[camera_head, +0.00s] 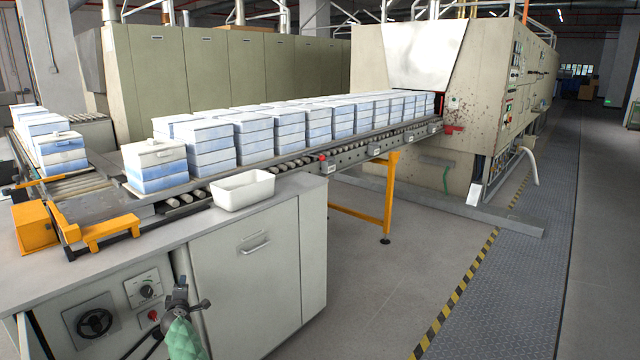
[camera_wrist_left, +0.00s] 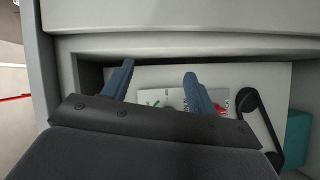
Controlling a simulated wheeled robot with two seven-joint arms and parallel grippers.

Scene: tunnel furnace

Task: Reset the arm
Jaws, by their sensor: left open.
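In the left wrist view my left gripper (camera_wrist_left: 158,69) is open, its two blue fingers apart with nothing between them. The fingers point toward a recess or open drawer (camera_wrist_left: 180,46) with a pale rim. Inside it lie a white card (camera_wrist_left: 175,97) with green and red marks, a black loop-shaped item (camera_wrist_left: 260,125) and a teal block (camera_wrist_left: 298,138). The dark gripper body hides the lower part of this space. I cannot tell how far the fingertips are from these items.
A grey cabinet (camera_head: 250,270) with knobs stands in front, a white tray (camera_head: 243,190) on its top. Stacked blue-white boxes (camera_head: 156,167) line the conveyor to the furnace (camera_head: 440,100). Floor on the right is clear.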

